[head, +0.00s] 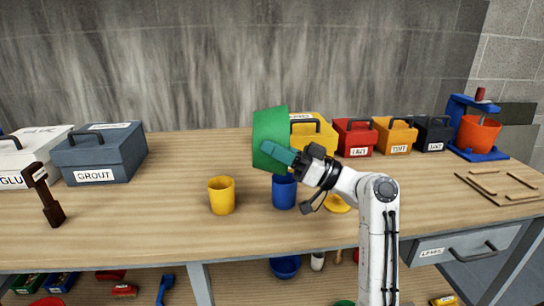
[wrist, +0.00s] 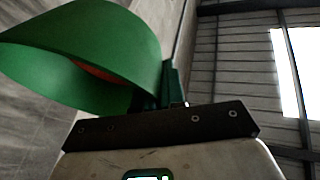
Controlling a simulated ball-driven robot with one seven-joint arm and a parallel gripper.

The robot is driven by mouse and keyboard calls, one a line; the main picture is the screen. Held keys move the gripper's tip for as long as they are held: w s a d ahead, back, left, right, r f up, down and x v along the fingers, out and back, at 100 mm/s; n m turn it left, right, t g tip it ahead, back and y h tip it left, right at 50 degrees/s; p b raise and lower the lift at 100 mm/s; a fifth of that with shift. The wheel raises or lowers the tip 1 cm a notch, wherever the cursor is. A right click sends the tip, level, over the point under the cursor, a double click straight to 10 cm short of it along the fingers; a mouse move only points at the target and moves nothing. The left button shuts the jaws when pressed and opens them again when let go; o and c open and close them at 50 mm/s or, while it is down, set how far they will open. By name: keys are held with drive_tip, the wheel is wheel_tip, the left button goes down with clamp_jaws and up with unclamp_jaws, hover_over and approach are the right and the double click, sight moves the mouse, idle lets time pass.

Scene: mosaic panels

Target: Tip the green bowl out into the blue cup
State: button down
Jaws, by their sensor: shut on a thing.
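The green bowl (head: 270,133) is held in the air on its side, steeply tilted, above the blue cup. My gripper (head: 281,154) is shut on its wall. In the wrist view the green bowl (wrist: 90,50) fills the upper left, and a strip of red shows inside it. The rest of its contents is hidden. The blue cup (head: 284,192) stands upright on the workbench just below my gripper, its top partly covered by the gripper. I cannot tell what is in the cup.
A yellow cup (head: 221,195) stands left of the blue cup on the workbench (head: 130,215). A yellow item (head: 338,204) lies to the right, partly behind my arm. Toolboxes, including a grey one (head: 98,155) and a red one (head: 355,138), line the back.

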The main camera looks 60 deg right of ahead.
drive_tip(key=shift+s+d+f+m+t+h+b, duration=0.15)
drive_tip(key=shift+s+d+m+t+b, duration=0.35)
drive_tip(key=shift+b, duration=1.1)
drive_tip(key=shift+s+d+m+t+h+b, duration=0.15)
drive_tip(key=shift+s+m+t+b, duration=0.3)
drive_tip(key=shift+t+b, duration=0.8)
drive_tip(key=shift+s+g+b, duration=0.15)
drive_tip(key=shift+g+b, duration=0.1)
drive_tip(key=shift+b, duration=0.3)
drive_tip(key=shift+s+d+m+t+b, duration=0.25)
drive_tip(key=shift+t+b, duration=0.15)
drive_tip(key=shift+b, duration=0.15)
drive_tip(key=shift+r, duration=0.25)
